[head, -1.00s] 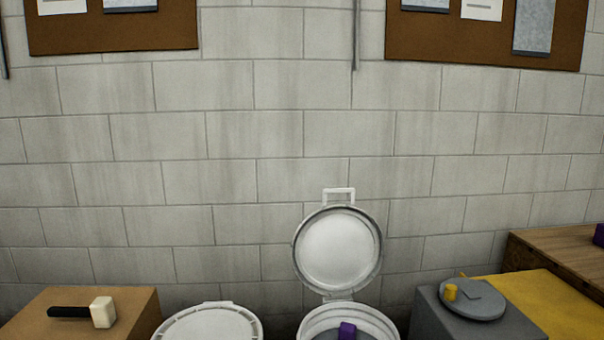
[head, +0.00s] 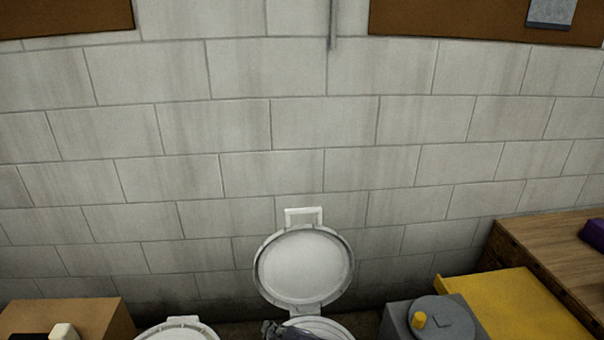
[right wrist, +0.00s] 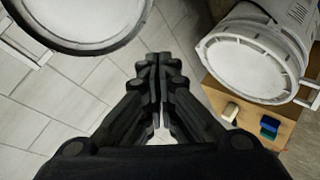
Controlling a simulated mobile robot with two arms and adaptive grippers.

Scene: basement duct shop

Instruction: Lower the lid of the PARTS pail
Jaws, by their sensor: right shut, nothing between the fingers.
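A white pail (head: 328,325) at the bottom centre of the head view has its round lid (head: 303,265) standing up at the back, with a square handle tab on top. No label shows on it. What appears to be this raised lid is cut off at the upper left of the right wrist view (right wrist: 85,18). My right gripper (head: 270,328) shows at the bottom edge of the head view, in front of the pail's left side. In the right wrist view its fingers (right wrist: 155,65) are together and empty. My left gripper is out of view.
A second white pail with its lid down (head: 180,331) stands to the left, beside a brown box (head: 95,312) with a mallet (head: 64,332). On the right are a grey box (head: 398,318) with a round grey lid, a yellow surface (head: 515,300) and a wooden bench (head: 545,240).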

